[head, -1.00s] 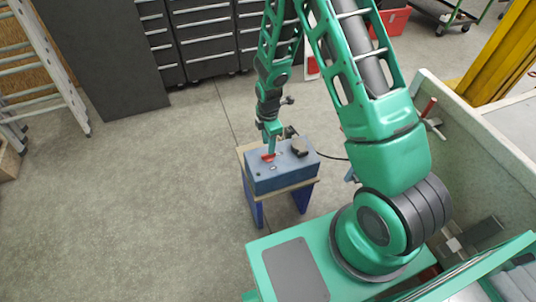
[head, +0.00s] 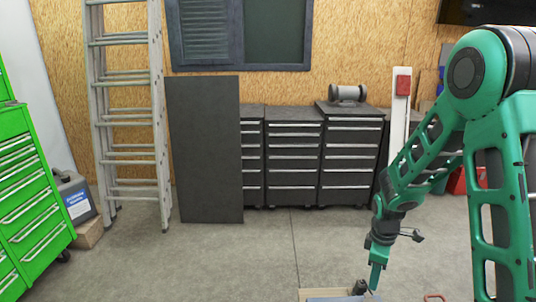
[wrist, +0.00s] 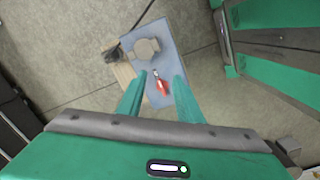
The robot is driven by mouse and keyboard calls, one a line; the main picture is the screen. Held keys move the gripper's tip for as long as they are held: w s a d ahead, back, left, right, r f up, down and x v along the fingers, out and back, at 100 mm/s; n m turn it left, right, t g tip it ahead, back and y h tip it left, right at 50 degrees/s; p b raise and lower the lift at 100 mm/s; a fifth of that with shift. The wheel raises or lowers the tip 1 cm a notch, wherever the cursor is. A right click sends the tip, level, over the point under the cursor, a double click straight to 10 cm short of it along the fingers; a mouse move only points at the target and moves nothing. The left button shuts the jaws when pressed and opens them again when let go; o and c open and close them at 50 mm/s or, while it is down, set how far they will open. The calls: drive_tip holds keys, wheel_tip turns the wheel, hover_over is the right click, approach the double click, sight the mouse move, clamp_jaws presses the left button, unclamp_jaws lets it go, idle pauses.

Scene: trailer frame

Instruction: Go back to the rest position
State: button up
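My gripper (head: 376,278) points down at the bottom of the head view, above the box. In the wrist view its two green fingers (wrist: 160,86) are apart with nothing held between them. Beyond them lies a blue-grey box (wrist: 172,58) with a red lever (wrist: 162,88) and a rounded grey knob (wrist: 146,47) on top. The lever shows between the fingers, and I see a gap of floor around the box. In the head view only a sliver of the box (head: 342,299) shows at the bottom edge.
Dark drawer cabinets (head: 293,160), a dark panel (head: 204,150) and a ladder (head: 130,120) stand along the back wall. A green tool cabinet (head: 25,200) is at the left. The concrete floor (head: 200,260) between is clear.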

drive_tip(key=s+d+r+m, duration=0.4)
drive_tip(key=s+r+m, duration=0.1)
drive_tip(key=s+r, duration=0.15)
drive_tip(key=s+d+r+m, duration=0.4)
drive_tip(key=s+r, duration=0.2)
drive_tip(key=r, duration=0.2)
drive_tip(key=s+r+m, duration=0.3)
drive_tip(key=s+m, duration=0.1)
drive_tip(key=s, duration=0.3)
drive_tip(key=s+r+m+y, duration=0.1)
drive_tip(key=s+r+m, duration=0.2)
drive_tip(key=s+m, duration=0.2)
drive_tip(key=s, duration=0.3)
drive_tip(key=shift+s+d, duration=0.2)
drive_tip(key=shift+w+f, duration=0.2)
drive_tip(key=shift+w, duration=0.5)
